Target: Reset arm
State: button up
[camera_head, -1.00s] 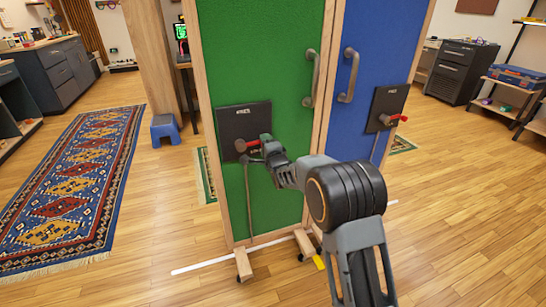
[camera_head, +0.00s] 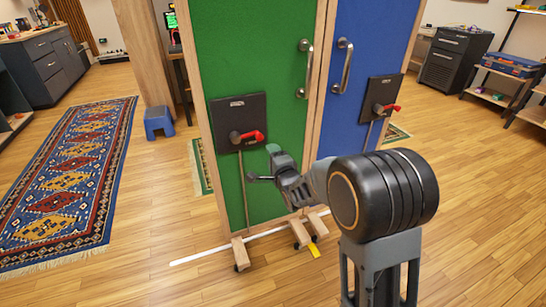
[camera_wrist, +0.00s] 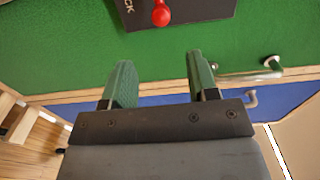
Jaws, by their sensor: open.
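My gripper (camera_head: 262,164) is in front of the green panel, below and to the right of the red lever on its black plate. In the wrist view my gripper (camera_wrist: 157,75) has its two green-padded fingers apart with nothing between them. The red lever (camera_head: 252,136) points right on the black plate (camera_head: 224,110); its red end (camera_wrist: 161,15) shows beyond the fingers in the wrist view, apart from them. My arm comes in from the lower right, bent at a large black joint.
A blue panel (camera_head: 365,50) with its own red lever (camera_head: 388,108) stands right of the green panel (camera_head: 255,50). Both have metal handles. Wooden feet (camera_head: 297,233) stick out below. A blue stool (camera_head: 159,122) and patterned rug (camera_head: 70,190) lie left. Open floor lies right.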

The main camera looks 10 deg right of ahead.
jog(key=s+d+r+n+g+h+p, duration=0.25)
jog(key=s+r+p, duration=0.25)
jog(key=r+p, duration=0.25)
jog(key=s+d+r+n+g+h+p, duration=0.2)
jog(key=s+d+r+n+g+p, duration=0.25)
jog(key=r+p, duration=0.3)
jog(key=s+d+r+n+g+p, duration=0.1)
jog(key=s+r+n+g+p, duration=0.2)
jog(key=s, duration=0.6)
jog(key=s+d+r+n+g+p, duration=0.1)
jog(key=s+r+n+g+p, duration=0.2)
jog(key=s+r+p, duration=0.3)
jog(key=s+n+p, duration=0.1)
jog(key=s, duration=0.3)
jog(key=shift+d+r+n+g, duration=0.25)
jog(key=shift+n+g, duration=0.15)
jog(key=shift+h, duration=0.25)
